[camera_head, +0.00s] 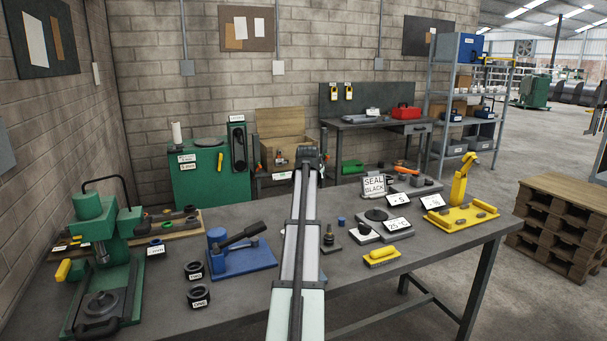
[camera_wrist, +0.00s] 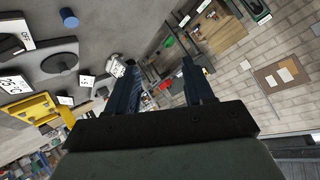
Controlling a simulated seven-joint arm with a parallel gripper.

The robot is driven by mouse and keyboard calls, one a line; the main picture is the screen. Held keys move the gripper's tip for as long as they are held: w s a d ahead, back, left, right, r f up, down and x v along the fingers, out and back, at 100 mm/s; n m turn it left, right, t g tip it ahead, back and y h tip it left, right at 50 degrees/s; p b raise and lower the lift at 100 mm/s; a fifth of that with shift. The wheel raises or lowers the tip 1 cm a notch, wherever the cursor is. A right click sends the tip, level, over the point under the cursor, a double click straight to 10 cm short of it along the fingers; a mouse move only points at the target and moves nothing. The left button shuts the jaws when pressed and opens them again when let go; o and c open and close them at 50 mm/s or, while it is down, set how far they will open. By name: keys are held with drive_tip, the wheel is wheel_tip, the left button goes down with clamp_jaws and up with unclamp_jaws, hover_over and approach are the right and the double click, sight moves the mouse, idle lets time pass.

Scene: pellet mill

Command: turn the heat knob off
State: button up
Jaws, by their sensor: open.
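A small grey unit with a round black plate (camera_head: 376,214) stands on the bench behind a "25 °C"-like card (camera_head: 397,225); the plate also shows in the wrist view (camera_wrist: 60,62).
A "SEAL BLACK" sign (camera_head: 374,186), yellow fixture (camera_head: 460,217) and yellow block (camera_head: 381,257) stand right of my arm. A blue lever press (camera_head: 238,250), black rings (camera_head: 199,296) and green press (camera_head: 105,250) stand left. The bench's front right is mostly clear.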

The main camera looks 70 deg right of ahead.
drive_tip(key=shift+w+a+r, duration=0.15)
drive_tip(key=shift+w+a, duration=0.15)
drive_tip(key=shift+w, duration=0.3)
drive_tip(key=shift+w+a+r, duration=0.1)
drive_tip(key=shift+w+a, duration=0.15)
drive_tip(key=shift+w, duration=0.3)
drive_tip(key=shift+o, duration=0.3)
drive_tip(key=shift+o, duration=0.8)
drive_tip(key=shift+s+d, duration=0.1)
drive_tip(key=shift+s, duration=0.15)
drive_tip(key=o, duration=0.3)
drive_tip(key=shift+m+g, duration=0.5)
drive_tip(key=shift+g, duration=0.2)
drive_tip(key=s+d, duration=0.1)
drive_tip(key=s, duration=0.2)
drive_tip(key=s+d, duration=0.2)
drive_tip(key=s, duration=0.2)
drive_tip(key=s+d, duration=0.1)
drive_tip(key=s, duration=0.3)
drive_tip(key=shift+d+f, duration=0.25)
drive_tip(key=shift+d, duration=0.15)
drive_tip(key=m+g+y, duration=0.1)
drive_tip(key=g+y, duration=0.3)
drive_tip(key=y, duration=0.2)
approach(365, 225)
drive_tip(key=x, duration=0.9)
drive_tip(key=shift+a, duration=0.15)
